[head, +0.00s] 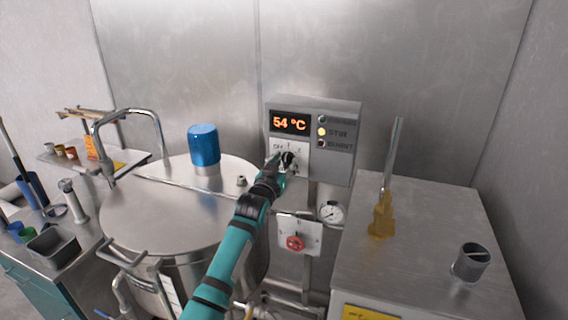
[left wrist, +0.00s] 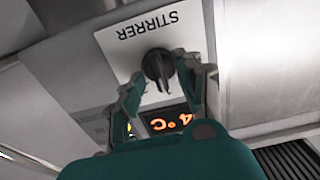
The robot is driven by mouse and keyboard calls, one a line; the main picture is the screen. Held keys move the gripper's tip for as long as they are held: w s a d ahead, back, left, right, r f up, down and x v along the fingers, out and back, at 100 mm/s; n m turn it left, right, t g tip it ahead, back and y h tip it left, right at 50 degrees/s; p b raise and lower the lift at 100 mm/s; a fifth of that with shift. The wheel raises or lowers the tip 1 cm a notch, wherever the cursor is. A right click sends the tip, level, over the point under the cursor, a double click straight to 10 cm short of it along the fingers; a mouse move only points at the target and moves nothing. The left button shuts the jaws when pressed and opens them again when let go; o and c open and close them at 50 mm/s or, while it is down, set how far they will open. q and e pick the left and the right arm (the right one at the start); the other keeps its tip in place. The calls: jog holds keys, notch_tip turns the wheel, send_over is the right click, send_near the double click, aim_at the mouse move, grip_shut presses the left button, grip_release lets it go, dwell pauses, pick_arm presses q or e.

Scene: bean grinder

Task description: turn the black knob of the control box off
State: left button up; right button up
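The grey control box (head: 336,152) is on the back wall, with an orange display reading 54 °C and a lit yellow lamp beside STIR. Its black knob (head: 290,158) sits on a white plate under the display. In the left wrist view the black knob (left wrist: 157,66) is on the plate marked STIRRER (left wrist: 130,48). My left gripper (head: 279,163) is at the knob and partly hides it. In the wrist view the left gripper (left wrist: 162,78) is open, one finger on each side of the knob; contact cannot be told. My right gripper is not in view.
A large steel vessel (head: 140,215) with a blue motor cap (head: 203,145) stands left of my arm. Below the box are a red knob (head: 295,243) and a gauge (head: 331,212). A steel cabinet (head: 420,240) with a yellow-based lever (head: 383,215) stands right.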

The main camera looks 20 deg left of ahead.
pick_arm(q)
grip_shut()
jog(key=shift+n, duration=0.3)
jog(key=n, duration=0.4)
jog(key=shift+a, duration=0.1)
jog(key=n+p, duration=0.1)
jog(key=n, duration=0.2)
jog(key=shift+n, duration=0.7)
jog(key=shift+f, duration=0.1)
